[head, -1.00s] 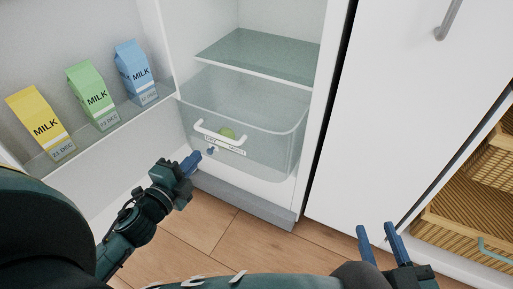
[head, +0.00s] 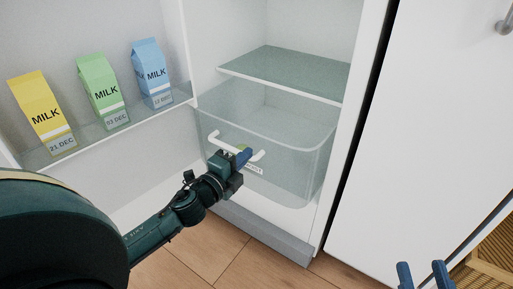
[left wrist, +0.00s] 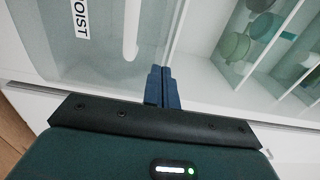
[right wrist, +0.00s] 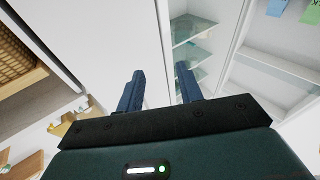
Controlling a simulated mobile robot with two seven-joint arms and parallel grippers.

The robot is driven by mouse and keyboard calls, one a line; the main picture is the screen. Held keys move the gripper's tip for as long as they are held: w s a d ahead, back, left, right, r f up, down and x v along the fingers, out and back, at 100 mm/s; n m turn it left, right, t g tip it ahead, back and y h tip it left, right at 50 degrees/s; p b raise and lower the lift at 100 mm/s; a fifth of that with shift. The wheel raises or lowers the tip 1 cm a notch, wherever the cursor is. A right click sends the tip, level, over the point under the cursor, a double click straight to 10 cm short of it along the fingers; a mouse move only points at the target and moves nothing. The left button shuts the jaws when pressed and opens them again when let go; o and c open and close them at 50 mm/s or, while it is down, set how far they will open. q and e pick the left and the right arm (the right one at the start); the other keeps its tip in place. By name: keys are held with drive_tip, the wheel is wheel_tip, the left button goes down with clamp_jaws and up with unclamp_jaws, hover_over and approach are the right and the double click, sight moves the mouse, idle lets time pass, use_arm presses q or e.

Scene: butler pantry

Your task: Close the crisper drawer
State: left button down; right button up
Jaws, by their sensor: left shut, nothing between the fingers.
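The crisper drawer (head: 300,150) is a clear bin low in the open fridge, standing out past the glass shelf above it. Its white handle (head: 206,139) runs across the front. My left gripper (head: 246,153) is shut and empty, its blue fingertips at the drawer front by the handle; I cannot tell whether they touch it. The left wrist view shows the shut fingers (left wrist: 162,86) beside the handle (left wrist: 131,30) and the "MOIST" label (left wrist: 81,18). My right gripper (head: 421,275) is open and empty at the lower right, away from the drawer; its fingers also show apart in the right wrist view (right wrist: 160,88).
The open fridge door at the left holds a yellow milk carton (head: 41,112), a green one (head: 103,92) and a blue one (head: 152,74) on its shelf. A glass shelf (head: 285,72) lies above the drawer. A white cabinet front (head: 420,130) stands at the right. The wooden floor is clear.

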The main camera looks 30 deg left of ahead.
sight(263, 140)
use_arm(q)
drive_tip(key=w, duration=0.2)
drive_tip(key=w+b, duration=0.1)
drive_tip(key=w, duration=0.1)
drive_tip(key=shift+w+d, duration=0.2)
drive_tip(key=shift+w, duration=0.6)
use_arm(e)
drive_tip(key=shift+r+y, duration=0.3)
drive_tip(key=shift+a, duration=0.1)
